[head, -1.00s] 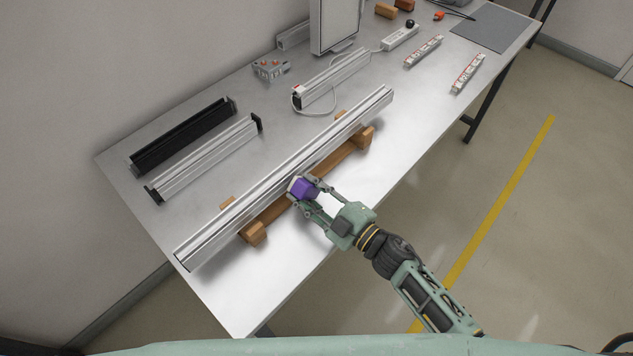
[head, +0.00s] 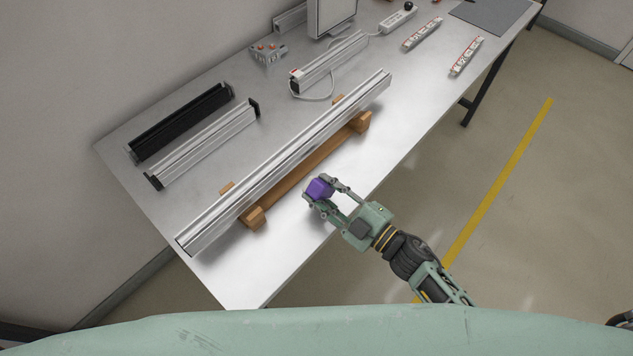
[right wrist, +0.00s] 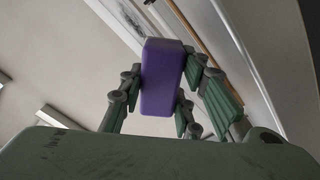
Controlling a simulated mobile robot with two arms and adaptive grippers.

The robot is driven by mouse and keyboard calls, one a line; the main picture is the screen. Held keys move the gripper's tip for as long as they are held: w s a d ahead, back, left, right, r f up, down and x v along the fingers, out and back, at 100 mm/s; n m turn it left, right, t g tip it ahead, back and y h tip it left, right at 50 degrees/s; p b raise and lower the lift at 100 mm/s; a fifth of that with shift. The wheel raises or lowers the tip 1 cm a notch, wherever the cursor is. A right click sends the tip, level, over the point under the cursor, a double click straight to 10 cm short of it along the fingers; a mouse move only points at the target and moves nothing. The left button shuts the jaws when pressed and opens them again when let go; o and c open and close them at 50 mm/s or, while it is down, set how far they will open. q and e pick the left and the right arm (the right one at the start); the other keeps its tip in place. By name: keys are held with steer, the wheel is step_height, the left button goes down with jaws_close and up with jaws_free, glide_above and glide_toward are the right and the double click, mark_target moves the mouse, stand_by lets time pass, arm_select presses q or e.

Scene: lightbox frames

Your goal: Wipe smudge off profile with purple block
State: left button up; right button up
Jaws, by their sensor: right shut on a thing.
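The purple block (head: 319,189) is held in my right gripper (head: 320,192), which is shut on it, above the front part of the table. It also shows between the fingers in the right wrist view (right wrist: 162,76). The long silver aluminium profile (head: 290,160) lies on a wooden cradle (head: 298,183), up and left of the block in the head view. The block is apart from the profile. I cannot make out a clear smudge on the profile at this size. My left gripper is not in view.
Behind the profile lie a black profile (head: 181,122), a shorter silver profile (head: 203,146) and another profile with a cable (head: 330,63). Power strips (head: 466,56) and a grey mat (head: 492,14) are at the far right. The table front (head: 385,165) is clear.

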mark_target(328, 193)
steer(key=shift+s+d, duration=0.15)
steer(key=shift+p+v, duration=0.3)
steer(key=shift+v, duration=1.2)
steer(key=shift+r, duration=0.1)
steer(key=shift+w+r, duration=0.25)
steer(key=d+r+m+t+h+b, duration=0.45)
steer(key=d+r+m+h, duration=0.45)
steer(key=d+r+h, duration=0.55)
steer(key=s+a+f+y, duration=0.1)
steer(key=s, duration=0.6)
steer(key=shift+s+a+f+t+y, duration=0.2)
steer(key=shift+a+f+t+y, duration=0.15)
steer(key=shift+t, duration=0.1)
